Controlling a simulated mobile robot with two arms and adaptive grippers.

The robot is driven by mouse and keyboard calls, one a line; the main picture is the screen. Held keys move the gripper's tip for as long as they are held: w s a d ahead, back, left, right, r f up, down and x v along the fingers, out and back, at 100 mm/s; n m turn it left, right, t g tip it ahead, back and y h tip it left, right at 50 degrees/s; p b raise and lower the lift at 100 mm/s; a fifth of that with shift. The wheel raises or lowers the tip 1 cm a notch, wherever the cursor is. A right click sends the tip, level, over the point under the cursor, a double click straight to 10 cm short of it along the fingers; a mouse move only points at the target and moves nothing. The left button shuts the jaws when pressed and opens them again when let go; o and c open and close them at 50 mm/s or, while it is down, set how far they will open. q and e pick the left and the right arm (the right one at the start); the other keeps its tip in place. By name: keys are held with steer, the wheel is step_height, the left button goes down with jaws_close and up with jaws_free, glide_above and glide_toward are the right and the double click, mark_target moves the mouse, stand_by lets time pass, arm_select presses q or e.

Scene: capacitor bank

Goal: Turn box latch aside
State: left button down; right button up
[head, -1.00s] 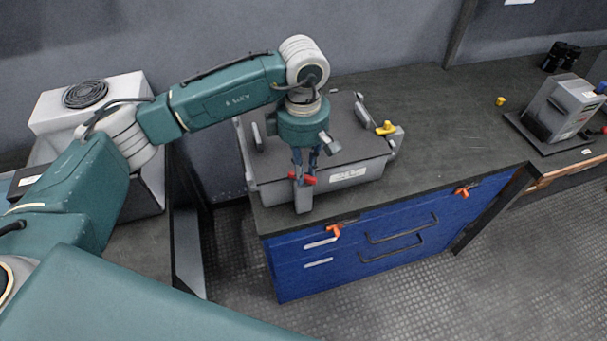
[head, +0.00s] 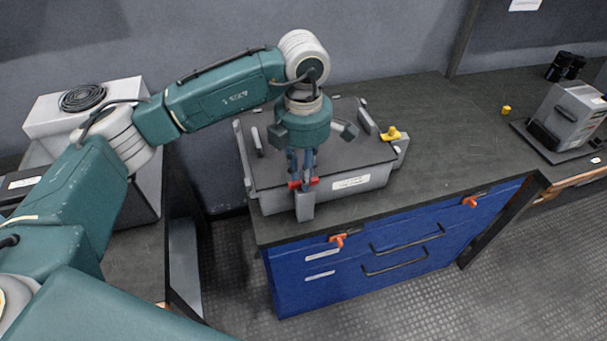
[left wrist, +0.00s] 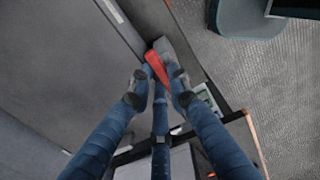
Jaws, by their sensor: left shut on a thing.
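The grey box (head: 270,201) sits on the dark bench top, its lid down. A red latch (head: 311,183) is on a grey block at its front side. The latch also shows in the left wrist view (left wrist: 156,66), between the fingertips, slanted. My left gripper (head: 302,180) points down at the box's front edge and is shut on the red latch. It also shows in the left wrist view (left wrist: 158,82). The fingers hide part of the latch in the head view. My right gripper is not in view.
A yellow latch (head: 391,134) is on the box's right side. Blue drawers (head: 350,270) with orange catches are below the bench top. A grey device (head: 570,112) and a small yellow piece (head: 506,110) are at the right.

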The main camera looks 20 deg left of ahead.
arm_select(q)
steer(key=shift+w+r, duration=0.1)
stand_by(0.3)
steer(key=c, duration=1.6)
jaws_free()
steer(key=shift+c, duration=0.2)
step_height(320, 180, up, 12)
